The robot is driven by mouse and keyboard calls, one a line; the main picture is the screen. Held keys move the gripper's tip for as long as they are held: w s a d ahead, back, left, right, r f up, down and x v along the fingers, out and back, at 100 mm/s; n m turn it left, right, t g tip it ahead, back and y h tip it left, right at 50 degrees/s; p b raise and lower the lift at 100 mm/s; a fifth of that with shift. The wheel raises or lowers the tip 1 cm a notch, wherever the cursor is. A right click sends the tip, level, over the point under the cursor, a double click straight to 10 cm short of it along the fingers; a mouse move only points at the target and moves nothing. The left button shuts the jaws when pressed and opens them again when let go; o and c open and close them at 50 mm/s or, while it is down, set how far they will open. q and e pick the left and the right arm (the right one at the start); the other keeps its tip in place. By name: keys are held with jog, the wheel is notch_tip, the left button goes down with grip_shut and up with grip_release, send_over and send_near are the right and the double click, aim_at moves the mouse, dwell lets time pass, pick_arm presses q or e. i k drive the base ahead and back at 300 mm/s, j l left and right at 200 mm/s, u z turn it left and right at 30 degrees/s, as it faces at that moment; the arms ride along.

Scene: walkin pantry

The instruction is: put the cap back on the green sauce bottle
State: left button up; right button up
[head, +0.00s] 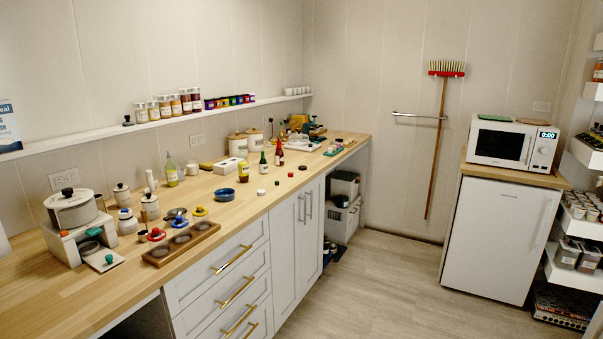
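A small dark green bottle (263,164) with a pale label stands upright on the wooden counter, left of a taller red bottle (279,153). Whether its neck is bare is too small to tell. Several small cap-like discs lie in front of the bottles: a white one (261,192), a black one (277,183), another dark one (290,174) and a red one (303,167). I cannot tell which belongs to the green bottle. A yellow-green bottle (171,174) with a pointed top stands further left. Neither of my grippers is in view.
The wooden counter (235,205) has a blue bowl (224,195), a short amber bottle (243,172) and a wooden tray (160,257) on it. White canisters stand behind the bottles. The floor (370,280) before the drawers is clear. A microwave (511,143) stands at right.

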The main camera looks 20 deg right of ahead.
aim_at(263, 164)
jog(key=i+l+z, duration=0.25)
jog(key=i+l, duration=1.15)
jog(key=i+j+u, duration=0.15)
jog(key=i+u, duration=0.35)
jog(key=i, duration=1)
